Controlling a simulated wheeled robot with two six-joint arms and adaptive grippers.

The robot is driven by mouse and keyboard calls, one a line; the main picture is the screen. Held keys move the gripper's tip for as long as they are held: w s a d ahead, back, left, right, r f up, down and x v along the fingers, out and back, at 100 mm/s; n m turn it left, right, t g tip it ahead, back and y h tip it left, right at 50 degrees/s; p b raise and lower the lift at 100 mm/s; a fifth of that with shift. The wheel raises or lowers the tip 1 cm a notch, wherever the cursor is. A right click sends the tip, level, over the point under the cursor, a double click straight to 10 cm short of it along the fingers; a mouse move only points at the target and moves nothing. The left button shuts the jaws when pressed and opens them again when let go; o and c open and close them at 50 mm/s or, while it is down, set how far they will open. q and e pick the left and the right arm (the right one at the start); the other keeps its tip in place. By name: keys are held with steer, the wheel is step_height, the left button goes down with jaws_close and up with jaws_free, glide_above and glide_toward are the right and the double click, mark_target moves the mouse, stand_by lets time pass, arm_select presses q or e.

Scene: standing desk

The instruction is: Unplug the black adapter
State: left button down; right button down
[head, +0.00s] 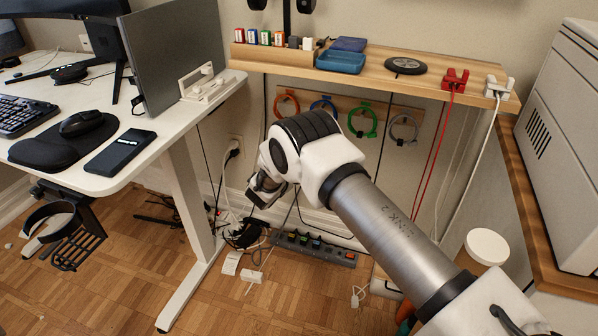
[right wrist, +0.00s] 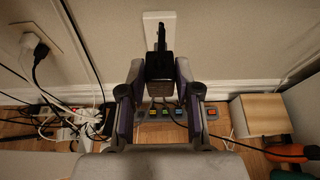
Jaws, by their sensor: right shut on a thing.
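The black adapter (right wrist: 159,66) is between the fingers of my right gripper (right wrist: 160,82) in the right wrist view. The gripper is shut on the adapter's sides. A white wall plate (right wrist: 151,20) is behind and above it, with a narrow dark shape on it. I cannot tell whether the adapter still touches the plate. In the head view my right gripper (head: 265,188) is low by the wall, right of the desk leg, and the adapter cannot be made out there. My left gripper is in neither view.
A power strip (head: 315,248) with coloured switches lies on the floor below the gripper. A wall outlet (right wrist: 34,38) with black and white plugs is at left, with tangled cables beneath. A wooden box (right wrist: 262,115) stands at right. The white desk leg (head: 190,195) stands left of my arm.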

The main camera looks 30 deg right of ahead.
steer(key=shift+w+d+f+b, duration=0.25)
steer(key=shift+f+b, duration=0.25)
steer(key=shift+f, duration=0.15)
steer(key=w+d+f+b, duration=0.3)
steer(key=f+b, duration=0.3)
steer(key=b, duration=0.2)
steer(key=shift+w+d, duration=0.3)
steer(key=shift+d, duration=0.25)
stand_by(0.7)
